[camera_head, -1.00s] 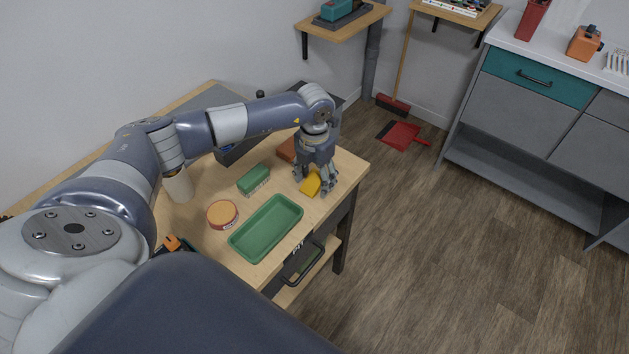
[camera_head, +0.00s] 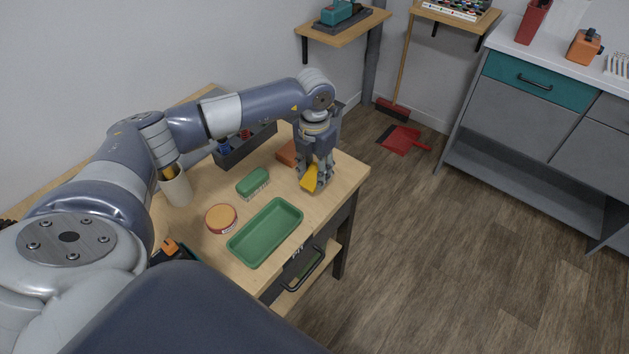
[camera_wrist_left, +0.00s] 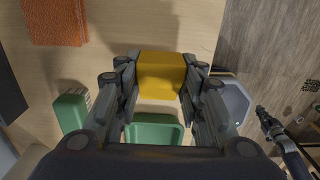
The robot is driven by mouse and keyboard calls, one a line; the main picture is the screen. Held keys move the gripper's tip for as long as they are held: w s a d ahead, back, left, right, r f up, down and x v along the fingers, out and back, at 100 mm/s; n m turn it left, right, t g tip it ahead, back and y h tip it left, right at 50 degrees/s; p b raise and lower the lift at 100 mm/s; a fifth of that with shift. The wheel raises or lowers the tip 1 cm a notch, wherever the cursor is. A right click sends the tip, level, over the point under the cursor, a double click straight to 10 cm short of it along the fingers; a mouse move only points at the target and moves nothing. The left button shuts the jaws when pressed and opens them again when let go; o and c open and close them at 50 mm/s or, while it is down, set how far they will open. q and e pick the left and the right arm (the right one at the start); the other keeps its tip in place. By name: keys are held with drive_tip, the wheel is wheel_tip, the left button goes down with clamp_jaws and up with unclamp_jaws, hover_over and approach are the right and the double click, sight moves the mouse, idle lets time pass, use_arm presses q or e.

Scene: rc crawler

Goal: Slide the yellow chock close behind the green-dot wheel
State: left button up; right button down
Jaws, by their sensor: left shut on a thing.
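The yellow chock (camera_head: 309,178) is on the wooden table near its right edge. My left gripper (camera_head: 317,185) points down over it and is shut on it. In the left wrist view, the yellow chock (camera_wrist_left: 161,75) sits between the two fingers of the left gripper (camera_wrist_left: 160,80), with the tabletop around it. Whether the chock touches the table is hard to tell. I cannot make out the green-dot wheel in either view. My right gripper does not show clearly in any frame.
On the table (camera_head: 205,262) are a green tray (camera_head: 236,253), a green brush-like block (camera_head: 252,182), an orange-topped round tin (camera_head: 221,217), a rust-orange block (camera_head: 287,153), a cup (camera_head: 178,190) and a dark bin (camera_head: 240,154). Open floor lies right of the table.

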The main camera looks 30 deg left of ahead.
use_arm(q)
drive_tip(key=s+d, duration=0.2)
drive_tip(key=s, duration=0.3)
drive_tip(key=s+d+b, duration=0.1)
drive_tip(key=s+d, duration=0.1)
drive_tip(key=s, duration=0.3)
drive_tip(key=s+d+r+b, duration=0.1)
drive_tip(key=s+d, duration=0.1)
drive_tip(key=s, duration=0.3)
drive_tip(key=d+r+m, duration=0.3)
drive_tip(key=r+m, duration=0.1)
drive_tip(key=m, duration=1.3)
drive_tip(key=d+r+m, duration=0.4)
drive_tip(key=m, duration=1.4)
drive_tip(key=shift+s+d+r+p, duration=0.2)
drive_tip(key=shift+r+p, duration=0.1)
drive_tip(key=shift+p, duration=0.1)
drive_tip(key=shift+w+a+r, duration=0.1)
drive_tip(key=shift+w, duration=0.05)
